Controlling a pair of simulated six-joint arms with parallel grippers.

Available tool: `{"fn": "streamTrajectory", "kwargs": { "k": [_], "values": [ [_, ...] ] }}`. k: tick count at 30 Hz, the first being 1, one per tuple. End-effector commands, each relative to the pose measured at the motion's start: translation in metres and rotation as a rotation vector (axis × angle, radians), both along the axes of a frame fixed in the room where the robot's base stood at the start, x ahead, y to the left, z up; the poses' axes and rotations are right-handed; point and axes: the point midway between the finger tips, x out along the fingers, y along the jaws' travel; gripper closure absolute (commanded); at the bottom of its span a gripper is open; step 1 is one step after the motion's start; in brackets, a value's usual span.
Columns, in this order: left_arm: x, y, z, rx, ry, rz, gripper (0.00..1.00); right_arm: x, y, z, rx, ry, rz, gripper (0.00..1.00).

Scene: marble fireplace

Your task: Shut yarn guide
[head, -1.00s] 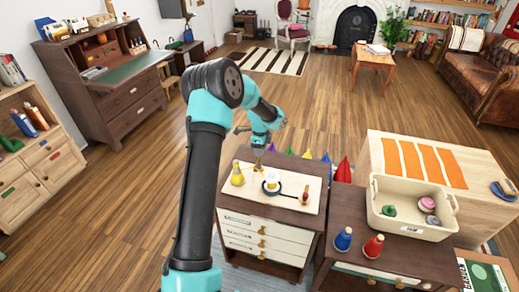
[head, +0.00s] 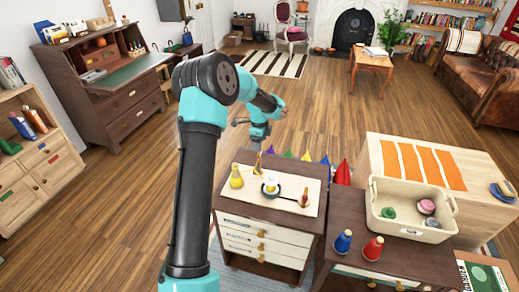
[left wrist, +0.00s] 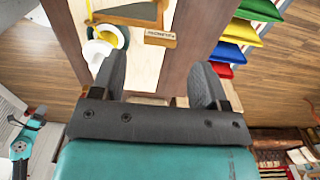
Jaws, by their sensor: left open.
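My left gripper (head: 258,137) hangs just behind the far edge of the small drawer cabinet (head: 270,213). In the left wrist view its two dark fingers (left wrist: 157,74) are wide apart, with nothing between them. A small tan upright piece (head: 258,164) stands near the board's far edge, below the gripper. I cannot tell for certain which piece is the yarn guide.
A cream bin (head: 405,225) stands to the right.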

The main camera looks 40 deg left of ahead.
Motion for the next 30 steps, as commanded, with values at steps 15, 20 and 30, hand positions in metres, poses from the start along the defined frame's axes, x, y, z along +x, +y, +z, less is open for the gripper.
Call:
{"fn": "streamTrajectory", "kwargs": {
  "k": [15, 20, 30],
  "values": [
    [0.001, 0.0, 0.099, 0.0, -0.003, 0.001, 0.32, 0.0, 0.0, 0.0, 0.0, 0.0, 0.0, 0.57],
    [0.0, 0.0, 0.116, 0.0, 0.0, 0.0, 0.32, 0.0, 0.0, 0.0, 0.0, 0.0, 0.0, 0.57],
    [0.0, 0.0, 0.12, 0.0, 0.0, 0.0, 0.32, 0.0, 0.0, 0.0, 0.0, 0.0, 0.0, 0.57]
  ]
}}
